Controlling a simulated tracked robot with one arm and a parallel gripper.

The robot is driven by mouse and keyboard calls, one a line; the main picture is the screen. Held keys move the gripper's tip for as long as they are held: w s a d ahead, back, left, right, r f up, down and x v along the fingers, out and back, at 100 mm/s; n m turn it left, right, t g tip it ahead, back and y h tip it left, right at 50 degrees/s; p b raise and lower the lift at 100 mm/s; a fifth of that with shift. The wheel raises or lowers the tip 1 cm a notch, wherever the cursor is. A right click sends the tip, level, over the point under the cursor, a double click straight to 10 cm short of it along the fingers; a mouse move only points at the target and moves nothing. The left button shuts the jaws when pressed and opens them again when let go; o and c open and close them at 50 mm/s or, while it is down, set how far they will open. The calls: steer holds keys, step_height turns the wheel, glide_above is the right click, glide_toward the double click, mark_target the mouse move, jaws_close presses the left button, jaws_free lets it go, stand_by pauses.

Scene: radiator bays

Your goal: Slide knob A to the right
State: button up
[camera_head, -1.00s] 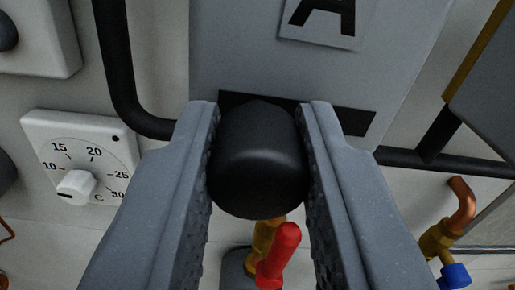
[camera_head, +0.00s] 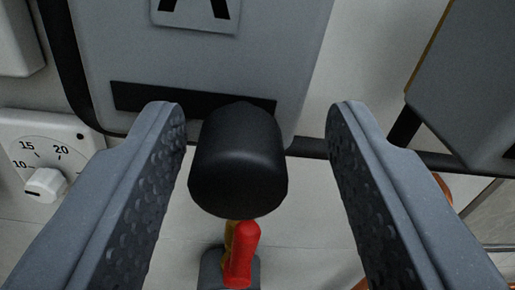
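Knob A (camera_head: 238,165) is a black rounded knob in the middle of the head camera view. It sits at the right part of a dark horizontal slot (camera_head: 155,98) in a grey panel (camera_head: 200,60). A plate with the letter A (camera_head: 197,12) is above the slot, cut off by the top edge. My gripper (camera_head: 256,112) is open, with one finger on each side of the knob. Both fingers are clear of it, and the left finger appears closer. The knob's mount in the slot is hidden behind the knob.
A red-handled valve (camera_head: 242,255) is below the knob. A white thermostat dial (camera_head: 45,170) is at the left. A dark grey box (camera_head: 475,85) is at the right. A black pipe (camera_head: 310,148) runs behind the panel. Bare wall shows between panel and right box.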

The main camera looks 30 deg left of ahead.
steer(key=shift+d, duration=0.15)
steer(key=shift+s+d+f+b, duration=0.15)
steer(key=shift+s+d+b, duration=0.2)
steer(key=shift+s, duration=0.25)
steer(key=b+v, duration=0.2)
steer(key=v, duration=1)
steer(key=shift+d, duration=0.1)
steer(key=s+d+r+m+t+h+b, duration=0.2)
steer(key=s+d+r+m+h+b, duration=0.1)
steer(key=d+r+h, duration=0.3)
steer(key=s+d+r+m+t+h+b, duration=0.3)
steer(key=d+r, duration=0.3)
steer(key=d, duration=0.3)
steer(key=s+d+f+m+g+h+b, duration=0.1)
steer(key=s+g+b, duration=0.1)
steer(key=s, duration=0.7)
steer(key=s+d+f+m+g+h+b, duration=0.1)
steer(key=s+b, duration=0.3)
steer(key=s, duration=0.6)
steer(key=shift+d+m+g, duration=0.4)
steer(key=shift+d+m, duration=0.3)
steer(key=shift+d, duration=0.1)
